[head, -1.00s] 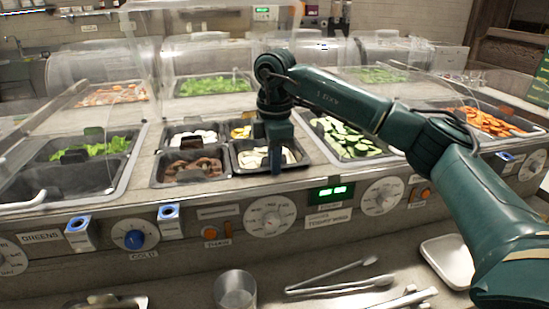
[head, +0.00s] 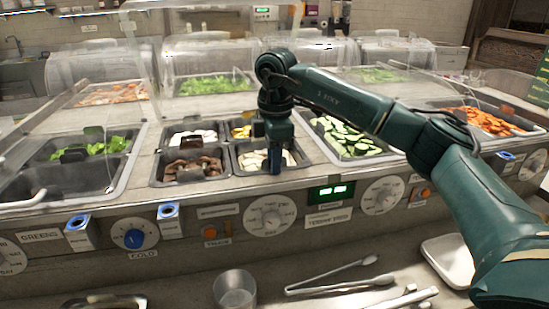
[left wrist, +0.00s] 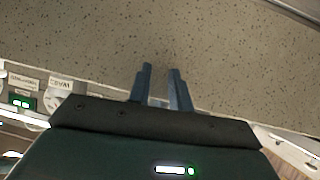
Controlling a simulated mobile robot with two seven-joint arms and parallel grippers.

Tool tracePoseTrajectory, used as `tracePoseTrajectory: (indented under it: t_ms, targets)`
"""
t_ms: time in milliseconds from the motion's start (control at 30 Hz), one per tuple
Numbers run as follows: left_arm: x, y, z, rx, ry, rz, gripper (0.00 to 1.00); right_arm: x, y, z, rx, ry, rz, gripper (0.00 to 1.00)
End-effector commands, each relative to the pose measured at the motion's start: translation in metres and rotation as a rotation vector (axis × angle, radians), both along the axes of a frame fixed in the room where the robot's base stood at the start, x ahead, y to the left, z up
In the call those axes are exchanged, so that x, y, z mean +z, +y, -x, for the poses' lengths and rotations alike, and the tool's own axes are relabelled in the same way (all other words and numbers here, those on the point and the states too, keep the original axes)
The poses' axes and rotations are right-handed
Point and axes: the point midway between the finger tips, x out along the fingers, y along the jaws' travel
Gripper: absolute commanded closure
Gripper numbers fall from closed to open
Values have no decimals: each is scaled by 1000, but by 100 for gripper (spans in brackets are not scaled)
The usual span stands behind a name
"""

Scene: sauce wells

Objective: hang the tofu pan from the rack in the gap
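The pan of pale, tofu-like pieces (head: 300,157) is the front right one of a group of small dark pans set in the counter. My right gripper (head: 275,170) points down at this pan and covers part of its middle and front edge. Its fingers are seen edge-on, so I cannot tell if they are open or shut, or if they touch the pan. I cannot make out a rack in a gap. My left gripper (left wrist: 160,88) shows in the left wrist view with its two fingers apart and nothing between them, against a speckled surface.
Brown pieces fill the pan (head: 190,180) to the left. A cucumber pan (head: 352,148) lies to the right, a greens pan (head: 95,183) far left. Clear guards stand behind.

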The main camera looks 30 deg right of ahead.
Motion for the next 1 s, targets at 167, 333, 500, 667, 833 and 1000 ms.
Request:
tracePoseTrajectory:
  t_ms: [167, 333, 500, 667, 833, 1000]
  targets:
    - [-1, 0, 0, -2, 0, -2, 80, -10, 3, 5, 11, 32, 4, 60]
    - [-2, 0, 0, -2, 1, 1, 80, -12, 3, 6, 12, 37, 6, 60]
    - [0, -1, 0, -1, -2, 10, 80, 5, 4, 5, 12, 30, 4, 60]
    - [-1, -1, -1, 2, -2, 14, 80, 43, 3, 5, 7, 15, 3, 60]
    - [2, -2, -1, 8, -2, 21, 80, 86, 2, 5, 3, 6, 2, 60]
    - [9, -2, -2, 9, -4, 15, 80, 117, 1, 6, 1, 1, 3, 60]
